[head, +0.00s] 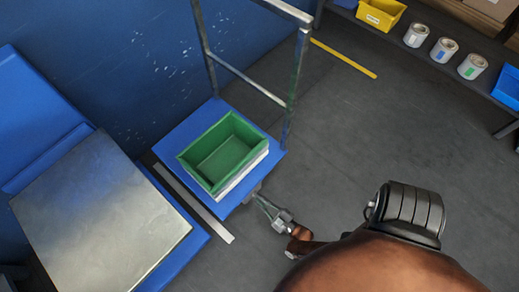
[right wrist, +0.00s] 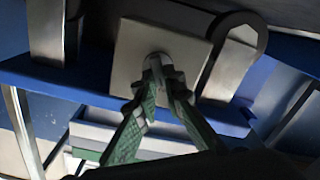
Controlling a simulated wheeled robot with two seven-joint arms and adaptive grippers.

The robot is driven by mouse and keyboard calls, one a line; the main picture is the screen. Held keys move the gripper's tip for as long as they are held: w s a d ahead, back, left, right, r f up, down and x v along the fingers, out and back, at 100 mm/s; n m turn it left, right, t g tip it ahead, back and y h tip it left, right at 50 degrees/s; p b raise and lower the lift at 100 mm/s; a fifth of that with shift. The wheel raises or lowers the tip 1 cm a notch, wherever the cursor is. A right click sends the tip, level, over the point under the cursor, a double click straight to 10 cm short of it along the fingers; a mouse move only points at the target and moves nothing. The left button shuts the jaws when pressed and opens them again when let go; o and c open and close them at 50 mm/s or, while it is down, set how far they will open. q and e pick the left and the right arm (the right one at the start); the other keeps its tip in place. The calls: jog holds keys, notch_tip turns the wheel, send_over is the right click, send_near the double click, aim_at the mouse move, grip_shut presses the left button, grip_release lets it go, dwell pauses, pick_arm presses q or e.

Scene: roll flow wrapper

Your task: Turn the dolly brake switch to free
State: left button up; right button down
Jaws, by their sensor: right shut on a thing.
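The dolly (head: 189,124) has a blue deck and a metal push handle (head: 246,76). In the right wrist view its blue edge (right wrist: 80,84) runs across behind a square grey plate (right wrist: 135,48). The brake switch seems to be the small part at the middle of this plate, mostly hidden by my fingertips. My right gripper (head: 262,203) is at the dolly's near right edge. In the right wrist view the green-padded fingers of the right gripper (right wrist: 161,72) are shut on that small part. I cannot tell which way the switch points. My left gripper is not in view.
A green crate (head: 238,125) sits on the dolly. A metal-topped blue table (head: 100,215) stands at the left. A shelf at the upper right holds a yellow bin (head: 381,13), white cans (head: 444,50) and a blue bin (head: 508,88). The floor between is clear.

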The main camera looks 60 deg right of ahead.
jog(key=shift+s+f, duration=0.1)
jog(key=shift+s, duration=0.1)
jog(key=c, duration=2)
grip_release()
jog(key=shift+w, duration=0.15)
